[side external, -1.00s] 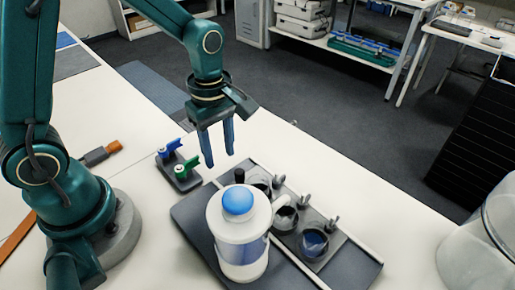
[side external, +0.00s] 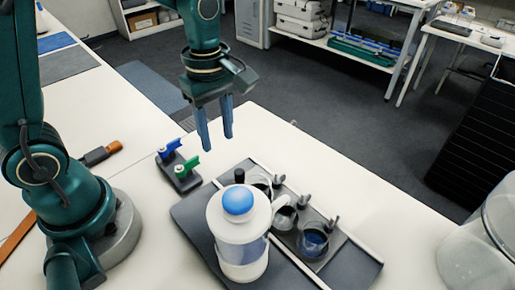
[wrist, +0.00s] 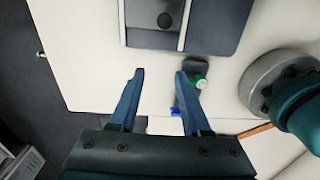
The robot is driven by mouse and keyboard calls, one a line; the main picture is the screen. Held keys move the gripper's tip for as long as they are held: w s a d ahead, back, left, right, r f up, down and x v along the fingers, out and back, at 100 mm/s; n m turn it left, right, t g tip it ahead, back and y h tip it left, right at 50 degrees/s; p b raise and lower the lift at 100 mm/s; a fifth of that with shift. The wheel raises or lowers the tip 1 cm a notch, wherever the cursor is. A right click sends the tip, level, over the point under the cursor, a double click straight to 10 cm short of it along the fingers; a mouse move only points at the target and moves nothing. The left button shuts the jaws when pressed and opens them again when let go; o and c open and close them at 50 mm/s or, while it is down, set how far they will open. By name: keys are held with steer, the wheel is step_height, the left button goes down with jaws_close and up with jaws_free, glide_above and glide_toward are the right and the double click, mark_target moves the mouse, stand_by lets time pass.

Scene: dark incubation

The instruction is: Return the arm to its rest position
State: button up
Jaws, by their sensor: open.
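My gripper (side external: 215,136) is open and empty in the side view. It hangs in the air with its fingers pointing down, above the back part of the white table and near the small valve block. In the wrist view my gripper (wrist: 155,76) shows two spread blue fingers with nothing between their tips. The bare table (wrist: 90,60) lies below them. The arm is raised, clear of every object.
A dark tray (side external: 190,222) holds a white bottle (side external: 240,255) with a blue cap and several glass vessels. A valve block (side external: 180,178) has blue and green handles. A clear container (side external: 475,255) stands at right.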

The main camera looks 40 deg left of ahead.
steer(key=s+r+m+t, duration=0.5)
steer(key=s+r+m, duration=0.2)
steer(key=m, duration=1)
steer(key=shift+s+m+t, duration=0.3)
steer(key=shift+s, duration=0.75)
steer(key=shift+a, duration=0.1)
